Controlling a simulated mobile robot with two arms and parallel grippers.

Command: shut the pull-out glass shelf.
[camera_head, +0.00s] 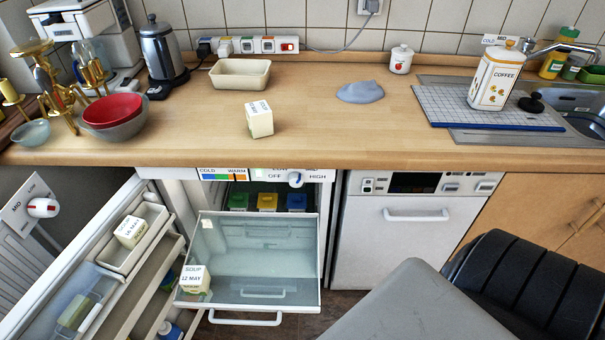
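The pull-out glass shelf (270,262) sticks out of the open fridge below the counter, between the open door and the dishwasher. It is a clear pane with a pale frame. A carton (195,279) labelled soup, 12 May, stands at its front left corner. A white bar handle (245,319) shows just below its front edge; I cannot tell whether it belongs to the shelf or a drawer beneath. Neither gripper is in view.
The fridge door (85,255) stands open at left, its bins holding a carton (131,231). The dishwasher (400,245) is at right. A grey surface and a black ribbed shape fill the lower right. Several items stand on the counter (330,130).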

